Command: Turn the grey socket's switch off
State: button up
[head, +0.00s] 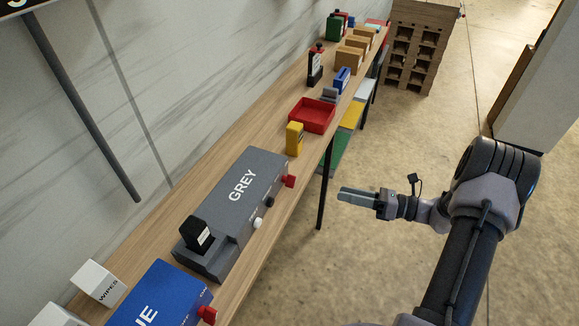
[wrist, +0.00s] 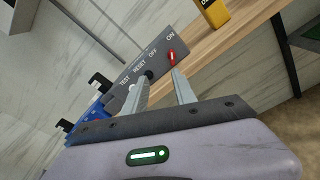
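The grey socket (head: 240,197) is a long grey box marked GREY on the wooden shelf. Its red switch (head: 289,181) sits at the far end of its front face. In the wrist view the red switch (wrist: 172,56) lies just under the ON label, to the right of the OFF label. A black button (head: 270,202) and a white button (head: 257,222) are on the same face. My gripper (head: 342,194) is in the air in front of the shelf, apart from the switch. In the wrist view its two fingers (wrist: 160,84) are apart with nothing between them.
A blue socket (head: 160,295) with its own red switch (head: 208,315) is at the near end. A black plug (head: 195,234) stands on the grey socket. A yellow item (head: 294,138) and a red tray (head: 312,115) are beyond it. The floor in front is open.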

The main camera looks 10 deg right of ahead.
notch_tip(320, 180, down, 3)
jog(key=d+m+t, duration=0.1)
jog(key=d, duration=0.1)
jog(key=b, duration=0.2)
send_near(295, 180)
jog(key=shift+m+t, duration=0.4)
jog(key=x, duration=0.6)
jog(key=f+x, duration=0.1)
jog(key=x, duration=0.2)
jog(key=shift+w+a, duration=0.2)
jog(key=shift+a, duration=0.05)
jog(key=shift+c, duration=0.2)
grip_shut()
